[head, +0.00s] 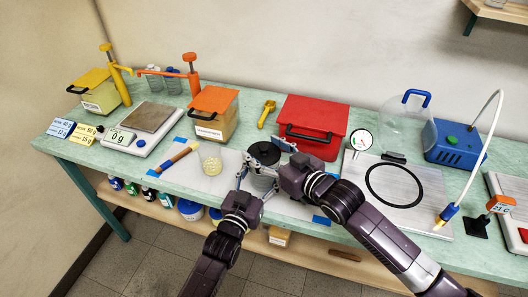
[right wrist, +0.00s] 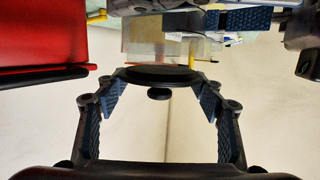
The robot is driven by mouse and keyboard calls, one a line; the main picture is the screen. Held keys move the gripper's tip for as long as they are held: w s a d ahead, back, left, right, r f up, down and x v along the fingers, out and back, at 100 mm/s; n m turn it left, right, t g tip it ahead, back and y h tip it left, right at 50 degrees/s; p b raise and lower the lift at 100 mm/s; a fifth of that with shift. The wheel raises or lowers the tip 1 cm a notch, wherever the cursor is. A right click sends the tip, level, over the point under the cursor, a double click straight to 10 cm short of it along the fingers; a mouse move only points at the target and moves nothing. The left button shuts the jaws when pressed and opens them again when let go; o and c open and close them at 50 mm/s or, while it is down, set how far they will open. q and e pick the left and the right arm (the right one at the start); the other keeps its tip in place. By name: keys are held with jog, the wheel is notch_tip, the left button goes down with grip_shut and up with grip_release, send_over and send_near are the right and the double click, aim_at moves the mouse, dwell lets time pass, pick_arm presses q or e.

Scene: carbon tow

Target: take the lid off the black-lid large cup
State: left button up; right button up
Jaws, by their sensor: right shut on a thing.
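The black lid (head: 263,152) shows in the head view at the middle of the bench, a round dark disc with a knob. In the right wrist view the lid (right wrist: 158,74) lies between my two fingers, its knob pointing down in the picture. My right gripper (head: 279,156) is shut on the lid from the right. My left gripper (head: 254,178) is low in front of the lid, at the cup's place. The large cup's body is mostly hidden by my grippers, so I cannot tell whether the lid still touches it or whether the left fingers grip it.
A red box (head: 312,121) stands close behind my right gripper. A beaker with pale contents (head: 210,160) and a brush (head: 178,157) lie to the left. An orange-lidded bin (head: 214,112) stands behind. A metal plate with a black ring (head: 410,208) is to the right.

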aim_at(264, 146)
jog(key=shift+r, duration=0.1)
jog(key=shift+r, duration=2)
pick_arm(q)
jog(key=o, duration=1.8)
jog(key=shift+c, duration=0.2)
jog(key=shift+s, duration=0.1)
jog(key=v, duration=1.2)
